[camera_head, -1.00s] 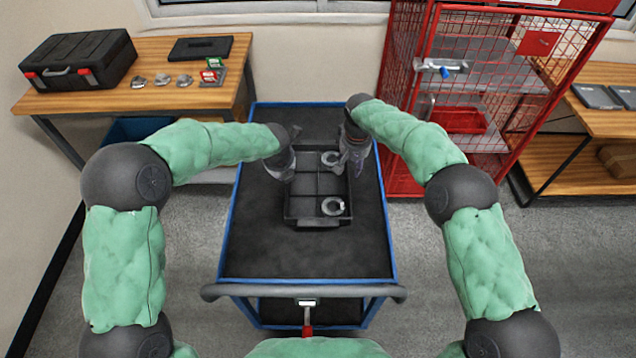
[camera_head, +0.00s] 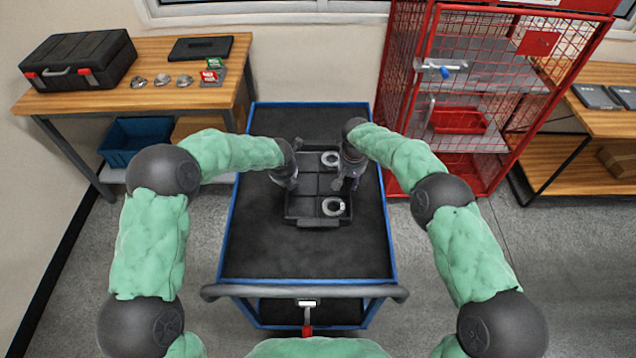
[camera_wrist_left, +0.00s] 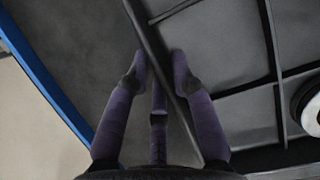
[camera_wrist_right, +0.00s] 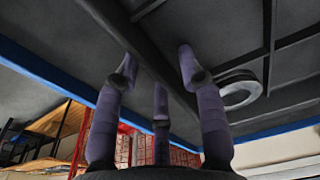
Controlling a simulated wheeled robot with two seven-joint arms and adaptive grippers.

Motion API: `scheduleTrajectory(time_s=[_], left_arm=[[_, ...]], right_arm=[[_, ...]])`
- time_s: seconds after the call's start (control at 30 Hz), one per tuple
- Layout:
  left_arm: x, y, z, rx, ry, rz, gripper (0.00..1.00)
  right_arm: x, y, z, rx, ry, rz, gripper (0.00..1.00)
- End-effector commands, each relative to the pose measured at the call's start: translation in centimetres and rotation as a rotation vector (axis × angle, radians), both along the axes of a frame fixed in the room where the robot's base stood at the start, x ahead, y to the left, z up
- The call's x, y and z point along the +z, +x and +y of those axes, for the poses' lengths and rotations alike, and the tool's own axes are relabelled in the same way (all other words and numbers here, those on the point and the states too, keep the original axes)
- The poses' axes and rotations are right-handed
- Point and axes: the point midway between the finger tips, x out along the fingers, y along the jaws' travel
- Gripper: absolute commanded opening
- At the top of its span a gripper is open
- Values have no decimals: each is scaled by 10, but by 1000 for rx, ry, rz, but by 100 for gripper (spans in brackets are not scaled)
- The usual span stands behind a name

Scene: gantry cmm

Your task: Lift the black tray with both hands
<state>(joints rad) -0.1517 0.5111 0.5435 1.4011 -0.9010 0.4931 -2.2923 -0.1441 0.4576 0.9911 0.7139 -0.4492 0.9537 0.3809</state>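The black tray (camera_head: 318,222) lies flat on the dark top of a blue-edged cart. It has dividers and holds two pale rings, one far (camera_head: 330,159) and one near (camera_head: 333,206). My left gripper (camera_head: 289,180) is at the tray's left wall. In the left wrist view its fingers (camera_wrist_left: 158,62) are apart, one on each side of the wall (camera_wrist_left: 150,45). My right gripper (camera_head: 350,178) is at the right wall. In the right wrist view its fingers (camera_wrist_right: 158,62) straddle that wall (camera_wrist_right: 135,42), with a gap on the inner side.
The cart (camera_head: 305,262) has bare top around the tray and a grey handle (camera_head: 305,291) on the near side. A red mesh cage (camera_head: 450,100) stands close at the right. A wooden bench (camera_head: 140,95) with a black case (camera_head: 80,60) is at the back left.

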Motion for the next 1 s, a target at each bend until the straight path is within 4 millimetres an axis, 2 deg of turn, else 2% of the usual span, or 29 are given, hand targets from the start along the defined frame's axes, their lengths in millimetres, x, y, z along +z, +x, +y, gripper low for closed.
scheduleTrajectory(time_s=[0.03, 0.07, 0.1, 0.13, 0.67, 1.0], left_arm=[[0, 0, 0, 0, 0, 0, 6], [0, 0, 0, 0, 0, 0, 0], [0, 0, 0, 0, 0, 0, 0], [0, 0, 0, 0, 0, 0, 0], [5, 1, 0, 1, -1, -4, 0], [24, 1, 0, 1, 0, -4, 0]], right_arm=[[0, 0, 0, 0, 0, 0, 21], [0, 0, 0, 0, 0, 0, 13], [0, 0, 0, 0, 0, 0, 2], [0, 0, 0, 0, 0, 0, 0], [5, 1, 0, -1, 0, -5, 0], [25, 2, 0, -1, 0, -5, 0]])
